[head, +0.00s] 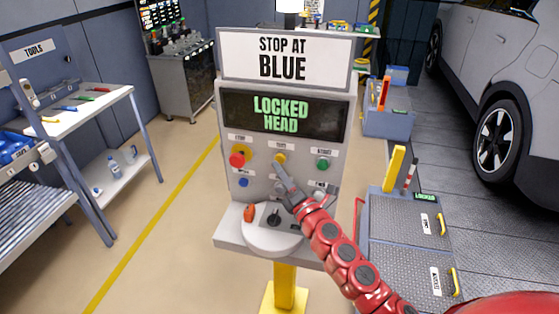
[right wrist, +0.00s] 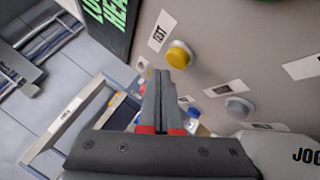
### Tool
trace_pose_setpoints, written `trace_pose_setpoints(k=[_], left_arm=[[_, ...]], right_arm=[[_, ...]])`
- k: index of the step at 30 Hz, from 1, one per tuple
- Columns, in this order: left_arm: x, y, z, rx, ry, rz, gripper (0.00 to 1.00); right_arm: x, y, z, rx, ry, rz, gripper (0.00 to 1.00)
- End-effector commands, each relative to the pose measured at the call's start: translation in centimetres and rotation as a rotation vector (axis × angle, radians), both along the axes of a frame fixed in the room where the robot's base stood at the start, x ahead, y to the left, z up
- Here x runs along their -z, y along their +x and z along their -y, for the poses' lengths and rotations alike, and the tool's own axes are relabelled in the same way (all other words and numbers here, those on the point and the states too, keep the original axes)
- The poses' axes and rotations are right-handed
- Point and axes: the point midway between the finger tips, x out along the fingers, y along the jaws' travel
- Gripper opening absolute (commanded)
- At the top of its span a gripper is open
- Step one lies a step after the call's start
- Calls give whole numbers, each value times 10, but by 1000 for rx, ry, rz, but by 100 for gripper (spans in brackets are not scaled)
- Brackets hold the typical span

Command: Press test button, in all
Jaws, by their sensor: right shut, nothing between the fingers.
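The yellow test button (head: 280,157) is in the upper middle of the grey control panel (head: 232,185), under a small label. In the right wrist view the yellow button (right wrist: 180,54) sits beside its TEST label. My right gripper (head: 279,166) is shut and empty, its fingertips just below the button in the head view. In the right wrist view the fingertips (right wrist: 161,72) are just below and left of the button; I cannot tell whether they touch it. The screen (head: 281,113) reads LOCKED HEAD in green. My left gripper is not in view.
A red stop button (head: 238,159) and a green button (head: 323,164) flank the test button. A sign (head: 284,58) above reads STOP AT BLUE. A tool table (head: 92,96) stands left, and a car (head: 490,70) right.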

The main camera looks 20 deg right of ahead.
Motion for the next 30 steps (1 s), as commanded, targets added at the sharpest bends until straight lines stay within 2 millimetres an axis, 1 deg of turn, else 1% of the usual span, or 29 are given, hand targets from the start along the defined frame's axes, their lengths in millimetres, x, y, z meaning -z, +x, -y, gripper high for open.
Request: trace_pose_setpoints(k=[6,15,30], left_arm=[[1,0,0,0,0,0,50],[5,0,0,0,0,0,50],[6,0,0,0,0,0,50]], right_arm=[[0,0,0,0,0,0,0],[1,7,5,2,1,-1,0],[0,8,6,0,0,0,0]])
